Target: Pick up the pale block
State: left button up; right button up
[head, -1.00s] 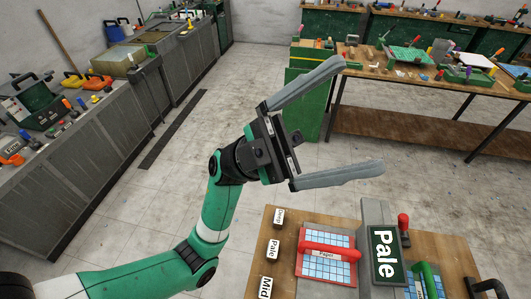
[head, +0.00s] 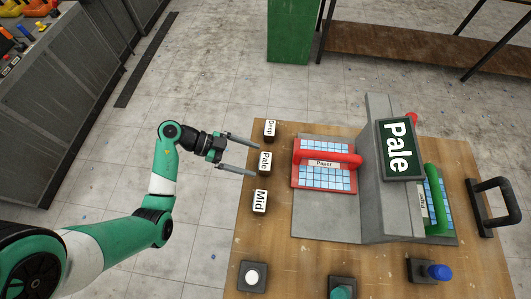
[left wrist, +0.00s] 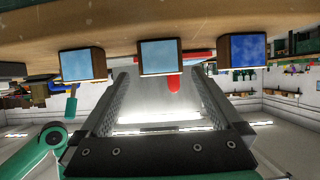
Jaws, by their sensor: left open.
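The pale block (head: 264,163), a dark cube with a white "Pale" label, sits near the table's left edge, between the "Deep" block (head: 269,130) and the "Mid" block (head: 260,202). My left gripper (head: 256,161) is open and empty, pointing right at the pale block. Its fingertips are close to the block's left side, one towards each end. In the left wrist view the picture is upside down. The pale block (left wrist: 159,57) shows a light blue face between the open fingers (left wrist: 161,71). My right gripper is not in view.
A grey stand with a "Pale" sign (head: 397,148) stands mid-table. A red-handled tile frame (head: 325,178) lies left of it, a green-handled one (head: 437,205) right. Several buttons line the front, including a white one (head: 252,277). Floor left of the table is clear.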

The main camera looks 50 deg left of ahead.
aim_at(274, 168)
pick_arm(q)
jog(key=x, duration=0.3)
jog(key=shift+w+d+f+b, duration=0.1)
jog(key=shift+w+d+b, duration=0.1)
jog(key=shift+b, duration=0.2)
jog(key=shift+w+d+f, duration=0.2)
jog(key=shift+f, duration=0.05)
jog(key=b+x, duration=0.2)
jog(key=x, duration=0.2)
jog(key=shift+b, duration=0.3)
jog(key=shift+w+d, duration=0.2)
jog(key=shift+w, duration=0.05)
jog(key=shift+r, duration=0.1)
jog(key=c, duration=1.3)
jog(key=shift+o, duration=0.2)
notch_tip(274, 168, up, 10)
jog(key=p, duration=0.5)
